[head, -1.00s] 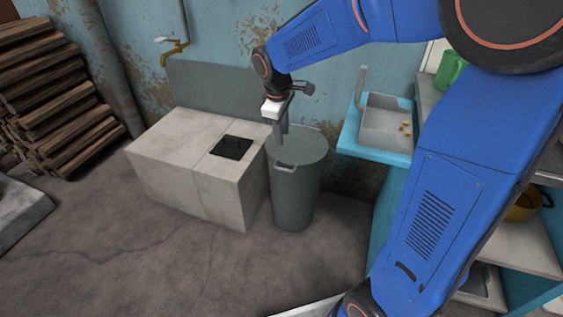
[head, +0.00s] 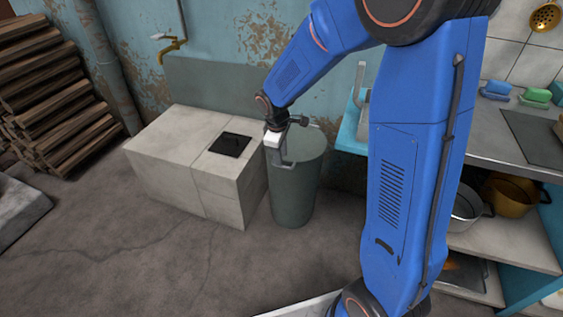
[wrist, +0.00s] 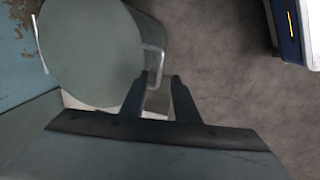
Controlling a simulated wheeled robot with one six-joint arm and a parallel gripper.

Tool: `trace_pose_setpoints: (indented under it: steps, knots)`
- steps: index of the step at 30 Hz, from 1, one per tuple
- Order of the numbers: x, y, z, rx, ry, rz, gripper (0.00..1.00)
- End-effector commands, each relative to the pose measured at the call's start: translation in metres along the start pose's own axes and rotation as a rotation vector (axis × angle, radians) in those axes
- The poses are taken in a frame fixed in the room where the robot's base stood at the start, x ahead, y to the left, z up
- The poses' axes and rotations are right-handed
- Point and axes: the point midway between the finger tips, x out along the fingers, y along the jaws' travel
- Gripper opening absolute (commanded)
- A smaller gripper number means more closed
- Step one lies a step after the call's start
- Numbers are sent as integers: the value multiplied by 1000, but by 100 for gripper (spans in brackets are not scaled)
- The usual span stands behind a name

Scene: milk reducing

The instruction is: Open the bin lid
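The bin (head: 292,205) is a tall grey-green cylinder standing on the floor in the head view. Its round lid (head: 309,145) is closed on top. In the wrist view the lid (wrist: 88,50) fills the upper left, with a pale loop handle (wrist: 162,52) at its right edge. My gripper (head: 284,162) is at the lid's near edge, by the handle. In the wrist view my gripper (wrist: 157,84) has its two fingers apart, with the handle's lower end at the gap between the tips. Whether they touch the handle is unclear.
A pale stone block (head: 190,165) with a black square on top stands close to the bin's left. A blue counter (head: 350,130) is behind and right, partly hidden by my arm. Stacked wood (head: 50,95) is at far left. The floor in front is clear.

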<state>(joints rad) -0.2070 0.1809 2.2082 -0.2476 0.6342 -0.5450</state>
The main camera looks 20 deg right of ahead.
Motion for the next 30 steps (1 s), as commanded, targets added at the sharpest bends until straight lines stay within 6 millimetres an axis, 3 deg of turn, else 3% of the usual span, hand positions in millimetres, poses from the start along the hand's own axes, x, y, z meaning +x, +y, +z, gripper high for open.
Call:
trace_pose_setpoints:
  steps: [3, 9, 20, 21, 24, 30]
  knots:
    - [19, -1, 1, 0, -2, -2, 28]
    - [37, 0, 0, 1, 0, -1, 28]
    - [43, 0, 0, 0, 0, 0, 28]
    - [42, 0, 0, 0, 0, 0, 26]
    - [42, 0, 0, 1, 0, 0, 2]
    - [42, 0, 0, 1, 0, -1, 0]
